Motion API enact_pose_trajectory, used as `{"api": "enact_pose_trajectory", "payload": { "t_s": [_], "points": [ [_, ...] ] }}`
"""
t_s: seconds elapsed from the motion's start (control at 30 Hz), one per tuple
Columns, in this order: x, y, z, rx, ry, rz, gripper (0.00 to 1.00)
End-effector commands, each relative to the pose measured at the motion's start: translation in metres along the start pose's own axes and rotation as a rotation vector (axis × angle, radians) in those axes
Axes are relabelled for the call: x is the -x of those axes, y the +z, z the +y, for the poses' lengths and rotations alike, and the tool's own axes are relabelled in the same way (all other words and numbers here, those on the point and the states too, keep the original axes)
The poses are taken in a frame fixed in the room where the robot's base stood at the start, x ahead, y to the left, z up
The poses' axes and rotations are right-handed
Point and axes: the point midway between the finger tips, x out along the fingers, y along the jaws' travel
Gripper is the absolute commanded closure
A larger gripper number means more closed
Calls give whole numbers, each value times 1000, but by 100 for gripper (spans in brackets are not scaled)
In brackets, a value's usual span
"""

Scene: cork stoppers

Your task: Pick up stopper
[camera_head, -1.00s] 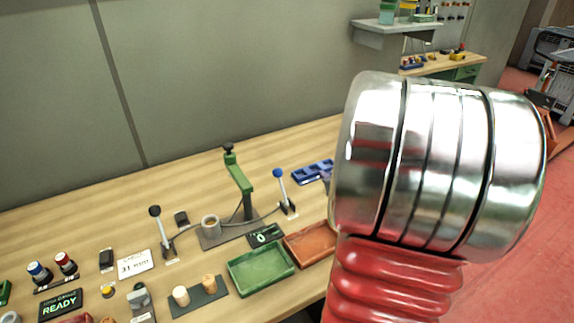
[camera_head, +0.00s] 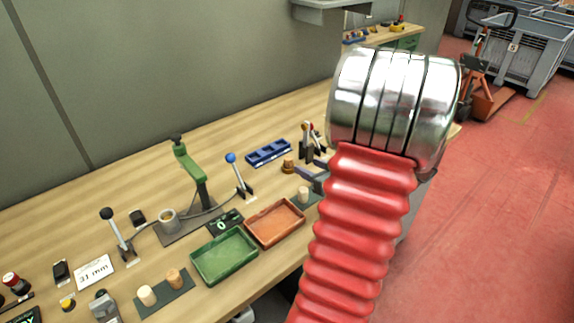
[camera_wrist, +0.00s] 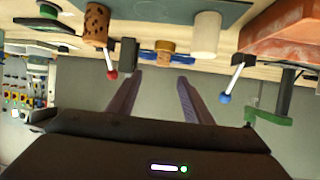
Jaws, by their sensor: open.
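A pale stopper (camera_head: 303,195) stands on a small dark mat near my arm; a pale stopper also shows in the wrist view (camera_wrist: 206,35). A brown stopper-like piece (camera_head: 288,166) stands farther back. In the upside-down wrist view, a speckled brown cork (camera_wrist: 96,25) is at upper left, and a tan piece (camera_wrist: 165,48) sits beyond my fingertips. My gripper (camera_wrist: 156,78) is open, with nothing between its two fingers. Another pale stopper (camera_head: 146,295) and a tan stopper (camera_head: 173,279) stand on a left mat.
A green tray (camera_head: 224,278) and an orange tray (camera_head: 299,207) lie along the front of the bench. A blue tray (camera_head: 249,160), a blue-knobbed lever (camera_head: 236,172) and a green press (camera_head: 190,165) stand behind. Bare wood lies along the wall.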

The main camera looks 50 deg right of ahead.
Motion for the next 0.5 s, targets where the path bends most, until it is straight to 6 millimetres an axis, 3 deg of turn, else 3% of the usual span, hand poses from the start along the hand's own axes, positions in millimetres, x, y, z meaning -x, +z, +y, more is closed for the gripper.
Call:
{"api": "enact_pose_trajectory", "payload": {
  "t_s": [0.5],
  "points": [
    [-73, 1, -2, 0, -2, -1, 54]
  ]
}}
